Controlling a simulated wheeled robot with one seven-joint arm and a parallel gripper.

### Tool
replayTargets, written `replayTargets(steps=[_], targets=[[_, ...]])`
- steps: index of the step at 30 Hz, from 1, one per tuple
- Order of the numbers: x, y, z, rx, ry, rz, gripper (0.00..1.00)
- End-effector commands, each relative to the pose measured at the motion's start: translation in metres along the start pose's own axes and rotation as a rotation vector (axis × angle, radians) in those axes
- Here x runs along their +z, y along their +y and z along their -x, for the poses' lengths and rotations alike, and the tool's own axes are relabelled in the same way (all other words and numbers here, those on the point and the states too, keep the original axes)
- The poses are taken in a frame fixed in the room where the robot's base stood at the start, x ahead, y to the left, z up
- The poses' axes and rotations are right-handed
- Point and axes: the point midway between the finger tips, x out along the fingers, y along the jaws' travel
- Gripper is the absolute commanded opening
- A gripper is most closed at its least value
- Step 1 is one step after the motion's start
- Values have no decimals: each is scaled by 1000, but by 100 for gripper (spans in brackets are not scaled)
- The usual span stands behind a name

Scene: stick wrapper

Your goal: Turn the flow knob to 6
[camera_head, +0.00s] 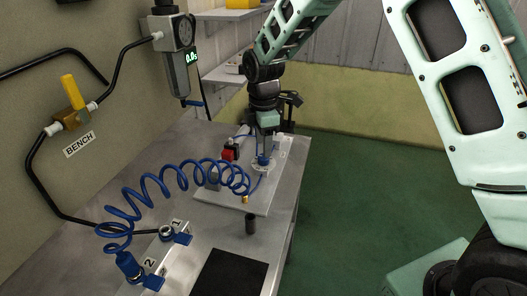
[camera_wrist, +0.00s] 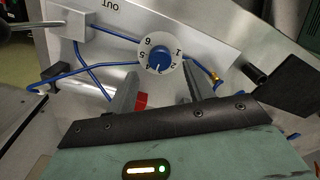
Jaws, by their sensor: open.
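The flow knob (camera_wrist: 159,56) is a small blue knob at the centre of a round white dial, seen in the wrist view. The dial's (camera_wrist: 174,43) legible figures include 1, 2, 5 and 6. A pale mark shows on the knob's lower side, but I cannot tell its exact reading. My gripper (camera_wrist: 160,75) is open, with its two grey fingers apart on either side of the knob's line and nothing between them. In the head view my gripper (camera_head: 264,145) points down just above the knob (camera_head: 263,160); contact cannot be told.
The dial sits on a pale plate (camera_head: 228,198) on the metal bench. A red part (camera_head: 230,151) stands left of the gripper. A coiled blue hose (camera_head: 180,172) runs to the plate from numbered ports at the front. A dark cylinder (camera_head: 251,223) stands nearer.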

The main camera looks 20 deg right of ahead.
Motion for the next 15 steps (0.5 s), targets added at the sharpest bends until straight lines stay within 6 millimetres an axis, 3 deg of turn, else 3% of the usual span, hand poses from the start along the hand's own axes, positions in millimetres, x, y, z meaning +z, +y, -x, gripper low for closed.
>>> replayTargets(steps=[6,15], targets=[[1,-1,-31,-3,-1,-2,52],[0,0,-42,0,0,-1,52]])
